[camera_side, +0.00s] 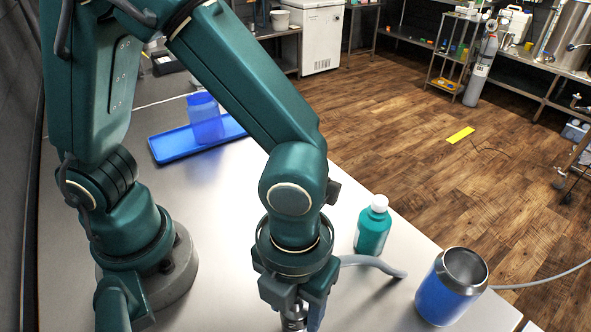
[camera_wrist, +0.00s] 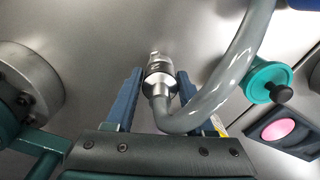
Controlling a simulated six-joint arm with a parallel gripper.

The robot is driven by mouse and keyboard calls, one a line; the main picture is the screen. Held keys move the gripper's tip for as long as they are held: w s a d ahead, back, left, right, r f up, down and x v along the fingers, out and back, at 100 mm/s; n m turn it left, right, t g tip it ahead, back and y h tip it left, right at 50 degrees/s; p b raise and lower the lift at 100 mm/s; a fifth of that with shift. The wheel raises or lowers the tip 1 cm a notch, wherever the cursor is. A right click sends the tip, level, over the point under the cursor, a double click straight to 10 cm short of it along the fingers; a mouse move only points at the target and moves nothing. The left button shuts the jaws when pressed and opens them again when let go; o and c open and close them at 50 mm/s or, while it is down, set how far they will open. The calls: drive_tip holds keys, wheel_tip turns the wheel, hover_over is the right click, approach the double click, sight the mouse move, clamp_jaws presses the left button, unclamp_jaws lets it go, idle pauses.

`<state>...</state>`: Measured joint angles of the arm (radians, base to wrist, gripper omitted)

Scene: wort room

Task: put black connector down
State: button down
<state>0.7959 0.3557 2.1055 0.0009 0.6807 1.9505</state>
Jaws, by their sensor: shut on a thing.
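My gripper (camera_side: 293,314) is low over the front of the pale table. In the wrist view its two blue fingers (camera_wrist: 159,84) stand on either side of a connector (camera_wrist: 158,72) and are shut on it. The connector looks silvery metal with a dark band, rather than all black. A thick grey hose (camera_wrist: 226,82) runs from its near end and bends up to the right. In the side view the hose (camera_side: 373,262) comes out to the right behind the gripper, and the connector is mostly hidden. I cannot tell whether the connector touches the table.
A teal bottle with a white cap (camera_side: 373,226) stands right of my gripper. A blue and silver can (camera_side: 451,288) stands near the table's right edge. A blue tray (camera_side: 172,147) with a blue cup (camera_side: 205,119) lies farther back. Bare tabletop (camera_side: 225,215) lies between.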

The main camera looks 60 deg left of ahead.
drive_tip(key=shift+f, duration=0.25)
drive_tip(key=shift+f, duration=0.15)
drive_tip(key=shift+c, duration=1.3)
unclamp_jaws()
